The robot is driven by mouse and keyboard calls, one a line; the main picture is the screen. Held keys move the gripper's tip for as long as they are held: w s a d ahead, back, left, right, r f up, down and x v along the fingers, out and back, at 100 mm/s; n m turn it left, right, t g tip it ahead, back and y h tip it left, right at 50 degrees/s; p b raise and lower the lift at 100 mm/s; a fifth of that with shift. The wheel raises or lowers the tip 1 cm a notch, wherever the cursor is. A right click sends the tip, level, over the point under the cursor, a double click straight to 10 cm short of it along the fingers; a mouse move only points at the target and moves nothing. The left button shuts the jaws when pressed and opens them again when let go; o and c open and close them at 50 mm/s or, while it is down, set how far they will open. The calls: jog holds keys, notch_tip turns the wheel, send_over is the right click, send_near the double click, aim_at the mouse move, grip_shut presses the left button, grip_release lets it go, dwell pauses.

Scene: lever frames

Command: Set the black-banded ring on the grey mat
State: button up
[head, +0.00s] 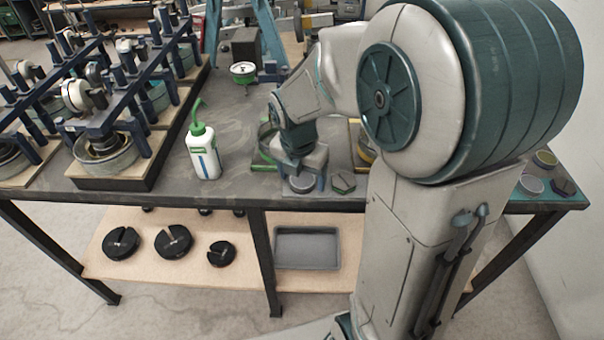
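My gripper (303,178) is low over the front of the workbench, pointing down. Its fingers are small and partly hidden by its own body, so I cannot tell whether they are open or hold anything. A small round grey piece (302,184) shows at the fingertips, by the bench's front edge. A dark green hexagonal piece (342,183) lies just right of it. A green-edged ring-like item (264,158) is left of my gripper, and a yellow-edged one (366,152) is right, partly behind my arm. I cannot make out a black band. A round grey pad (530,185) lies at the bench's right end.
A white bottle with a green spout (203,150) stands left of my gripper. Blue lever frames (105,135) fill the bench's left side. A green-rimmed dial scale (243,70) is behind. Slotted black weights (173,241) and a grey tray (307,248) are on the lower shelf.

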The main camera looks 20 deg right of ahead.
aim_at(299, 184)
notch_tip(299, 184, up, 11)
jog(key=s+a+p, duration=0.1)
jog(key=s+f+m, duration=0.1)
jog(key=s+m, duration=0.5)
jog(key=m, duration=0.8)
jog(key=s+d+f+m+t+y, duration=0.1)
jog(key=s+m, duration=0.5)
jog(key=m, duration=0.8)
jog(key=shift+s+f, duration=0.2)
jog(key=shift+f, duration=0.5)
jog(key=shift+r, duration=0.1)
jog(key=shift+r+p, duration=0.15)
jog(key=shift+p, duration=0.15)
